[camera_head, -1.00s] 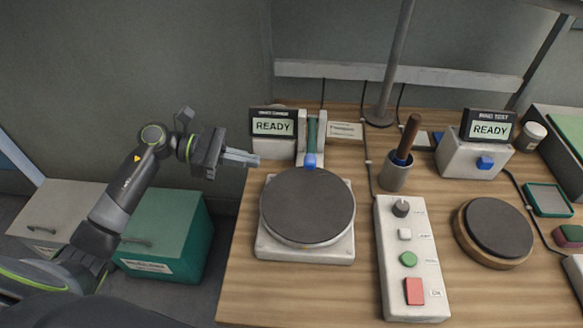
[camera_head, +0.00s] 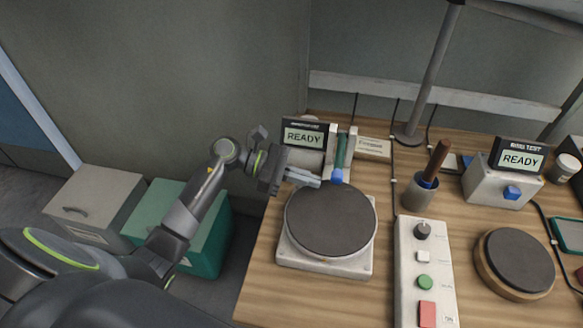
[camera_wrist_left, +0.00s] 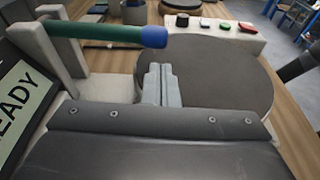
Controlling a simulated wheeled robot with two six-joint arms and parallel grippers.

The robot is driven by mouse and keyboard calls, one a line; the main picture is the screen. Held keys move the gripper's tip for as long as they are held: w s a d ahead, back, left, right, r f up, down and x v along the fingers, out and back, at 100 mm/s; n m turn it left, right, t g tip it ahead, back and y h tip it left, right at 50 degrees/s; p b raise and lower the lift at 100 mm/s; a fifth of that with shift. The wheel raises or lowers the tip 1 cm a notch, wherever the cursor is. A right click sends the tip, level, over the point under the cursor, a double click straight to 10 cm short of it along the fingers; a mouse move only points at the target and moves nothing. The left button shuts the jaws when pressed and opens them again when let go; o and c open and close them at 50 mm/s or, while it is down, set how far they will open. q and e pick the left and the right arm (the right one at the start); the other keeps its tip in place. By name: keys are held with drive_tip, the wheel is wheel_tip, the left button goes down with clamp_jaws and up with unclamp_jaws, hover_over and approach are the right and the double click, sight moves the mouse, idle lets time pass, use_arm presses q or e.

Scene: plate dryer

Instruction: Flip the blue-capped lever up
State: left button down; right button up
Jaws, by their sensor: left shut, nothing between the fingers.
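The lever has a green shaft (camera_head: 341,152) with a blue cap (camera_head: 336,176) and is set between pale upright brackets at the back of the plate dryer. It lies down, pointing toward the round dark plate (camera_head: 331,219). In the left wrist view the green shaft (camera_wrist_left: 95,32) runs sideways and the blue cap (camera_wrist_left: 154,37) lies just past my fingertips. My left gripper (camera_head: 318,182) is shut and empty, its tips close beside the cap on its left. The wrist view shows the closed fingers (camera_wrist_left: 159,72) over the plate; whether they touch the cap I cannot tell.
A READY display (camera_head: 304,137) stands behind my left gripper. A pale control box (camera_head: 424,257) with a knob and buttons and a cup with a brown-handled tool (camera_head: 418,193) stand to the right. A second round plate (camera_head: 515,260) is farther right.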

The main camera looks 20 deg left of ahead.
use_arm(q)
drive_tip(key=shift+p+x, duration=0.3)
drive_tip(key=shift+x, duration=0.95)
drive_tip(key=shift+r, duration=0.15)
drive_tip(key=shift+r, duration=0.35)
drive_tip(key=shift+r+n, duration=0.1)
drive_tip(key=shift+n, duration=0.2)
drive_tip(key=shift+s+r+n+g+p, duration=0.1)
drive_tip(key=shift+r+n+g+p, duration=0.25)
drive_tip(key=shift+r, duration=0.4)
drive_tip(key=r+n, duration=0.2)
drive_tip(key=r, duration=0.1)
drive_tip(key=w+r+n+g+p, duration=0.1)
drive_tip(key=r, duration=0.1)
drive_tip(key=shift+a+r+n+h, duration=0.15)
drive_tip(key=shift+n+h, duration=0.1)
drive_tip(key=shift+h, duration=0.15)
drive_tip(key=w+a+r+n+g+h+b, duration=0.2)
drive_tip(key=w+r+n+b, duration=0.5)
drive_tip(key=w+n, duration=0.7)
drive_tip(key=shift+w+a+r+n+h, duration=0.3)
drive_tip(key=shift+w+a+r+h, duration=0.3)
drive_tip(key=shift+r, duration=0.45)
